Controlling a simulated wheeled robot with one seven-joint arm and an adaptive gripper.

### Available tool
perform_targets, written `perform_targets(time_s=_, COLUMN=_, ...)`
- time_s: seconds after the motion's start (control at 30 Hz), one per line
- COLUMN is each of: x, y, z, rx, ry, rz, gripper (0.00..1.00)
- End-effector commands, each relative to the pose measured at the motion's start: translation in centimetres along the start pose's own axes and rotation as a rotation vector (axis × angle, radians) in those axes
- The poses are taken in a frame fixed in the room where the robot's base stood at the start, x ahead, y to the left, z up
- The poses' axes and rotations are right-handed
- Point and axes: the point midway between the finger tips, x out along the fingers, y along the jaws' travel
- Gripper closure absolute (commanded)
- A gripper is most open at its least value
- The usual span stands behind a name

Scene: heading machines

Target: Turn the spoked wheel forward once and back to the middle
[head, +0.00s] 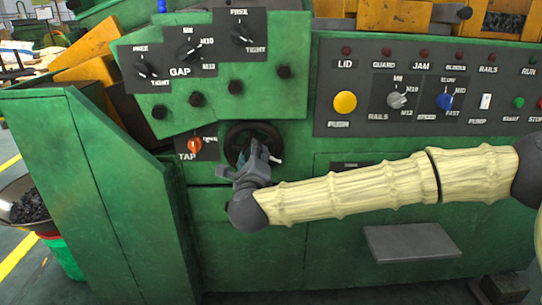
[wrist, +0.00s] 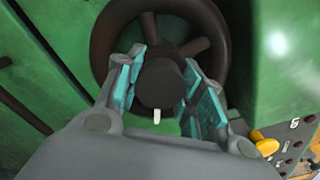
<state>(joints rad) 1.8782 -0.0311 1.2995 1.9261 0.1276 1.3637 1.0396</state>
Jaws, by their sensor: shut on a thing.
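The spoked wheel (head: 252,127) is dark and mounted on the green machine's front, low in the middle of the head view. In the wrist view its rim (wrist: 105,38) and spokes fill the top. My gripper (head: 258,155) is at the wheel and hides its lower part in the head view. In the wrist view my gripper (wrist: 163,75) has its teal-padded fingers on either side of the dark round hub (wrist: 160,82), shut on it. A small white mark (wrist: 157,116) shows just below the hub.
An orange TAP knob (head: 194,145) sits left of the wheel. The GAP panel (head: 190,70) is above, and a grey panel (head: 420,115) with a yellow button (head: 345,102) is to the right. A slanted green guard (head: 90,180) stands at left. A grey shelf (head: 410,243) juts out at lower right.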

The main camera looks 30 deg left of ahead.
Motion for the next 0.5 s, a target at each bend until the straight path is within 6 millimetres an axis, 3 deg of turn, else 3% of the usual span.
perform_targets(time_s=0.5, x=0.18, y=0.28, z=0.88, rx=0.027, ry=-0.011, rz=0.002, gripper=1.0)
